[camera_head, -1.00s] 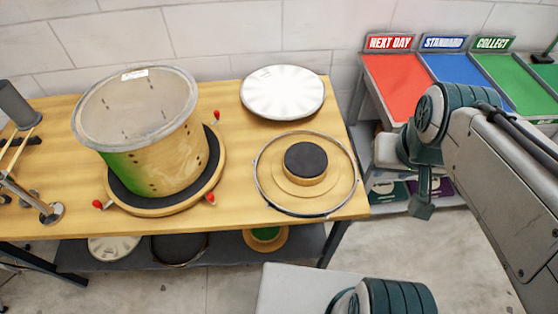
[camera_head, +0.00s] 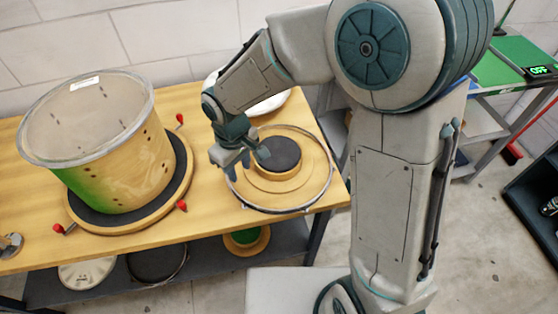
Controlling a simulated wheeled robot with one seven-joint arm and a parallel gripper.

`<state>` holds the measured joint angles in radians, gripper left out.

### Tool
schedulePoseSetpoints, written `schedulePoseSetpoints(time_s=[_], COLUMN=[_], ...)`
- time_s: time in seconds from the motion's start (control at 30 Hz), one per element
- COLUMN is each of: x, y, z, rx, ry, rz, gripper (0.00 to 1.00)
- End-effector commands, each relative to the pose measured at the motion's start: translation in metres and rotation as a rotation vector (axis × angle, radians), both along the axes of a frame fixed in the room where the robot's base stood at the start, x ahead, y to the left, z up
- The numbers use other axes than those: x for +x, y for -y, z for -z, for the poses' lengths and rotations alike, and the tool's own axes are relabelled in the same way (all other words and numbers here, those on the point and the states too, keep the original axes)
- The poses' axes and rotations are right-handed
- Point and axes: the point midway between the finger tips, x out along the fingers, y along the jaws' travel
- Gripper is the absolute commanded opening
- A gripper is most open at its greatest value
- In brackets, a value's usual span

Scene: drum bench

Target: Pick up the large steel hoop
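The large steel hoop (camera_head: 292,211) is a thin silvery ring lying flat at the right end of the wooden bench. It lies around a round wooden stand (camera_head: 262,181) with a dark round pad (camera_head: 280,153) on top. My gripper (camera_head: 246,164) points down at the hoop's left rim, with its fingers spread apart. It hides part of that rim. I cannot tell whether a finger touches the hoop; nothing shows held between the fingers.
A wooden drum shell (camera_head: 115,165) with a clear top stands on a round base with red knobs, left of my gripper. A white drumhead (camera_head: 268,104) lies behind, partly hidden by my arm. A lower shelf (camera_head: 215,262) holds more round parts. A green-topped table (camera_head: 515,58) stands right.

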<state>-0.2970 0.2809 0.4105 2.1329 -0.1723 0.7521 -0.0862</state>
Motion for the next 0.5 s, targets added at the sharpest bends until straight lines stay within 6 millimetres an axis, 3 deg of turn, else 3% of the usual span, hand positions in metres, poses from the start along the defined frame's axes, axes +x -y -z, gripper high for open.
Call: schedulePoseSetpoints(time_s=[0.17, 0.5], x=[-0.002, -0.001], y=[-0.006, -0.005], z=[0.020, 0.080], rx=[0.000, 0.001], ry=[-0.013, -0.011], rz=[-0.020, -0.018], gripper=[0.33, 0.33])
